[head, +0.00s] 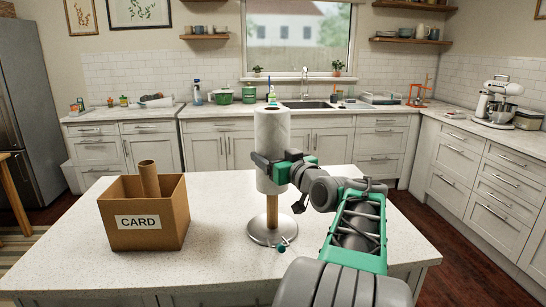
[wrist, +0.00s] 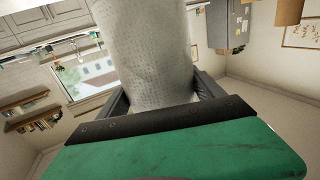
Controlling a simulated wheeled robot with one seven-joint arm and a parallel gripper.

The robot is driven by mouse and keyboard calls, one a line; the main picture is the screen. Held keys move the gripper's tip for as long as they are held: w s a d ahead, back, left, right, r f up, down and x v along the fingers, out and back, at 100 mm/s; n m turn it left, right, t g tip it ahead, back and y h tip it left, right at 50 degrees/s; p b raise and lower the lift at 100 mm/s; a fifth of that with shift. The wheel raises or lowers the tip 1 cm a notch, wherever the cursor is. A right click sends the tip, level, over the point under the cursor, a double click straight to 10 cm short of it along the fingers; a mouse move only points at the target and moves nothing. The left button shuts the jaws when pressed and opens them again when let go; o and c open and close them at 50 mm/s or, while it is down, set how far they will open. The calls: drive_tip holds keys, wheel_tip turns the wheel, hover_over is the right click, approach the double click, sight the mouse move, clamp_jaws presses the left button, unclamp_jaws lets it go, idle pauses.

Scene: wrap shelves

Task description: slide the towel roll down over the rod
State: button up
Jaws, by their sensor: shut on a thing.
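The white towel roll (head: 273,132) is upright above the middle of the island, and it fills the upper middle of the wrist view (wrist: 146,50). My gripper (head: 268,163) is shut around the roll's lower half; its dark fingers flank the roll in the wrist view (wrist: 160,100). The wooden rod (head: 272,211) stands upright on a round metal base (head: 262,238) and shows below the roll, in line with it. The rod's upper part is hidden, and its top does not show above the roll. The roll's lower edge is well above the base.
An open cardboard box (head: 175,222) marked CARD, with a brown tube (head: 149,177) sticking up, stands left of the base. A small teal-tipped item (head: 283,243) lies at the base's front right edge. The white island top (head: 85,235) is otherwise mostly clear.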

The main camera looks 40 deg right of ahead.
drive_tip(key=shift+f+b, duration=0.55)
drive_tip(key=shift+b, duration=0.05)
drive_tip(key=o, duration=1.5)
drive_tip(key=shift+s, duration=0.1)
drive_tip(key=b+v, duration=0.1)
drive_tip(key=v, duration=0.6)
drive_tip(key=shift+s+a, duration=0.1)
drive_tip(key=shift+s, duration=0.25)
drive_tip(key=shift+r, duration=0.1)
